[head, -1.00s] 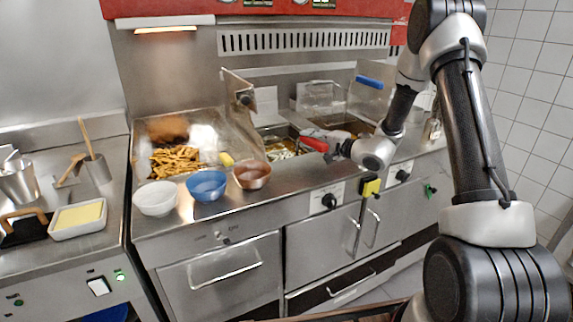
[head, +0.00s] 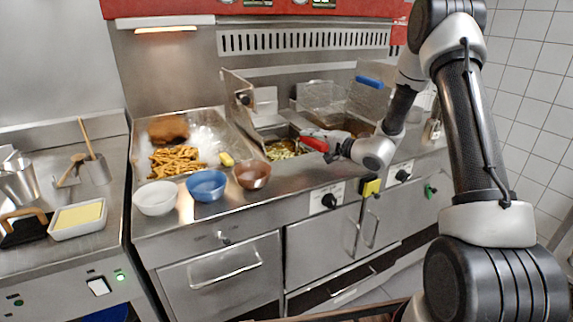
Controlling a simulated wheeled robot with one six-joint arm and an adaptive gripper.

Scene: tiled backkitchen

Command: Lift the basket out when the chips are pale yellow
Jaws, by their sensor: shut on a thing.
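My gripper (head: 334,147) is shut on the red handle (head: 314,142) of a basket at the left fryer well. The chips (head: 286,148) show in that well to the left of the handle. They look pale yellow with a green tinge. The handle and my gripper hide the right side of the basket, and its wire mesh is hard to make out. I cannot tell how deep the basket sits in the oil.
Another wire basket (head: 322,95) with a blue handle (head: 369,81) is at the right fryer well. Fried chips (head: 175,160) lie in the steel tray on the left. White (head: 155,198), blue (head: 206,185) and reddish-brown (head: 251,174) bowls line the counter's front edge.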

